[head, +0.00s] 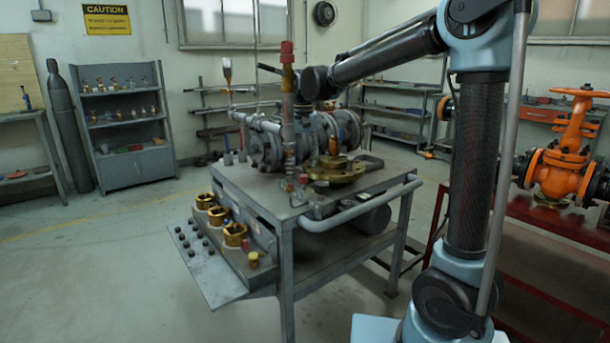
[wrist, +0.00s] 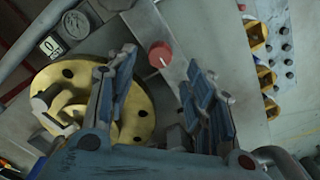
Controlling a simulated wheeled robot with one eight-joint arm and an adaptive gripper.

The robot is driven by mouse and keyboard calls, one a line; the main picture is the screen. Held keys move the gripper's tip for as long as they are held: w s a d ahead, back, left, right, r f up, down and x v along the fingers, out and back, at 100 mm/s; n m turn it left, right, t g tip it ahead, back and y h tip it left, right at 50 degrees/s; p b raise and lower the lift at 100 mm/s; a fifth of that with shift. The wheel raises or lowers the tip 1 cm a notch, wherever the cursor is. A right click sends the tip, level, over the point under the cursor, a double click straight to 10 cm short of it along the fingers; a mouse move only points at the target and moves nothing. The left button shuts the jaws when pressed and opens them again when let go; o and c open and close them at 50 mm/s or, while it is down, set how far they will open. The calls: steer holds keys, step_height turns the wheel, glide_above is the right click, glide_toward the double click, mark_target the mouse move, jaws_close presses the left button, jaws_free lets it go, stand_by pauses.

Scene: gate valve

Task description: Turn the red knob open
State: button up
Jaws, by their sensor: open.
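The red knob (wrist: 160,54) is small and round, with a white line on its face, and stands by a grey strip in the wrist view. My gripper (wrist: 160,63) is open. One finger shows on each side of the knob in the picture, and nothing is held. I cannot tell how far the fingertips are from the knob, and I see no contact. In the head view, a small red spot (head: 303,179) near the front of the workbench may be the knob. My gripper is hard to make out there among the pipes.
A brass flange (wrist: 138,95) lies left of the knob in the wrist view. A console with brass sockets (wrist: 258,37) and dark buttons is at the right. In the head view, grey valve bodies (head: 262,147) crowd the workbench (head: 240,185). An orange valve (head: 560,170) stands at the right.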

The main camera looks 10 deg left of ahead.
mark_target(304, 175)
steer(key=shift+f, duration=2.85)
